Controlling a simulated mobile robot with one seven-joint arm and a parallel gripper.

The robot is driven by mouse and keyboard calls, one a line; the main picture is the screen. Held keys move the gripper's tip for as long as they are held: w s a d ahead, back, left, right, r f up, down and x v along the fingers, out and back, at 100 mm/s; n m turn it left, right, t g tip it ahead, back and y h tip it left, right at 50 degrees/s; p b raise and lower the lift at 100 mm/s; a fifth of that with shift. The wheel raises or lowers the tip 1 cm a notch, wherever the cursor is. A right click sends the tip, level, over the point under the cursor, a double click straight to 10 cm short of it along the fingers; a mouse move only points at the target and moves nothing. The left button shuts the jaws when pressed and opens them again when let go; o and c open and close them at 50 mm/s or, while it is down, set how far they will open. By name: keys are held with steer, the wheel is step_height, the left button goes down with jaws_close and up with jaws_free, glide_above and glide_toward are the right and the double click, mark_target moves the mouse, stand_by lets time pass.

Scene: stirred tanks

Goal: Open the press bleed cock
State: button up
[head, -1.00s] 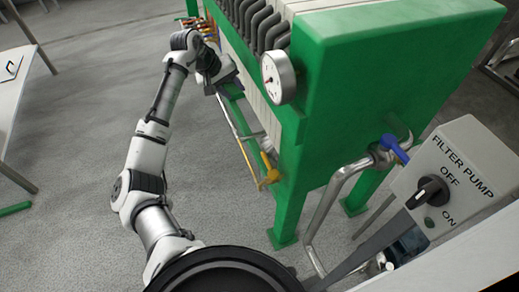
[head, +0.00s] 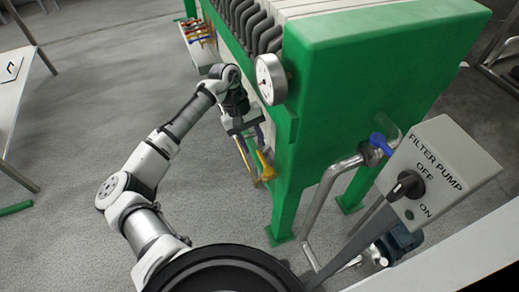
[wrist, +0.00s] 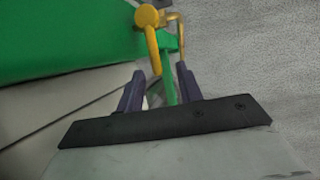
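A yellow-handled cock (head: 266,168) is low on the near end of the green filter press (head: 375,75); I take it for the press bleed cock, though no label shows. In the wrist view its round yellow hub and lever (wrist: 149,18) are just beyond the fingertips, and a yellow pipe bends down at its right. My gripper (head: 250,128) is just above and left of the cock in the head view. In the wrist view my gripper (wrist: 158,76) has its two dark fingers apart with nothing held between them. Whether a finger touches the lever cannot be told.
A pressure gauge (head: 271,79) is on the press above my gripper. A blue-handled valve (head: 381,144) sits on the pipe at right. The filter pump switch box (head: 440,165) stands at the right front. The floor left of my arm is clear up to a table (head: 15,95).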

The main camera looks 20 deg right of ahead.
mark_target(262, 157)
steer(key=shift+s+d+f, duration=0.3)
steer(key=shift+s+f, duration=0.2)
steer(key=shift+s, duration=0.1)
steer(key=shift+s+d+f, duration=0.25)
steer(key=shift+s+f, duration=0.25)
steer(key=shift+s, duration=0.05)
steer(key=shift+s+d+f, duration=0.1)
steer(key=shift+s+f, duration=0.05)
steer(key=shift+f, duration=0.25)
jaws_close()
